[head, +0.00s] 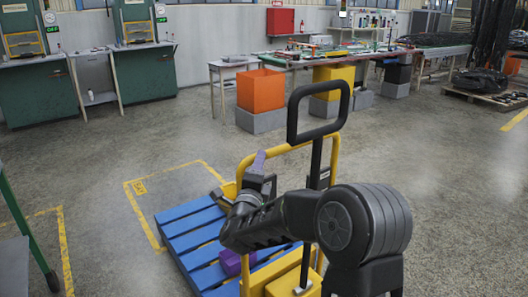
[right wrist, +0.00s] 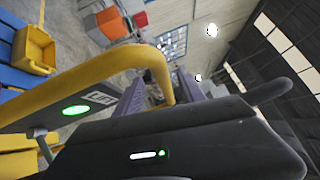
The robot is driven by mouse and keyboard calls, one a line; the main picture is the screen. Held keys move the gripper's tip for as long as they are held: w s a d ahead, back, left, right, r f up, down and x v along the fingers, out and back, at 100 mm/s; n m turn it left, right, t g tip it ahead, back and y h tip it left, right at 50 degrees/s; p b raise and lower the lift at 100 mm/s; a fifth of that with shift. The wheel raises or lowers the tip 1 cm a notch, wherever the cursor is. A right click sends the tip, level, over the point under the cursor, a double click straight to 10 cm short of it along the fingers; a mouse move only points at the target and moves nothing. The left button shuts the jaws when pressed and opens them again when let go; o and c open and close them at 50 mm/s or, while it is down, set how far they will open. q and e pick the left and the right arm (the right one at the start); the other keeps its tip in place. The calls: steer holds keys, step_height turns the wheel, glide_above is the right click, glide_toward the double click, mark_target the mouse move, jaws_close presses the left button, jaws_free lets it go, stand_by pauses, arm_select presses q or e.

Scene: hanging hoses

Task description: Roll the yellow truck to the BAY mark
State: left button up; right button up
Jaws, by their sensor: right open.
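The yellow truck has a blue slatted deck (head: 188,232), a yellow tube rail (head: 335,155) and a black loop handle (head: 291,118). The BAY mark (head: 140,187) is a small yellow label inside a yellow floor outline, left of and behind the truck; the deck overlaps part of that outline. My right gripper (head: 262,172), with purple fingers, is open at the rail. In the right wrist view the rail (right wrist: 105,78) bends down near the purple fingers (right wrist: 155,98); I cannot tell whether they touch it. My right arm hides part of the deck. My left gripper is out of view.
A yellow bin (right wrist: 36,48) and a purple thing (head: 232,262) are on the deck. An orange bin (head: 260,91) on a grey block stands before the workbench. Green machines (head: 40,90) line the back left. Open floor lies left of and behind the truck.

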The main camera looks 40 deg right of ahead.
steer(key=x, duration=0.7)
steer(key=shift+w+d, duration=0.2)
steer(key=shift+w, duration=0.05)
jaws_close()
stand_by(0.3)
stand_by(0.9)
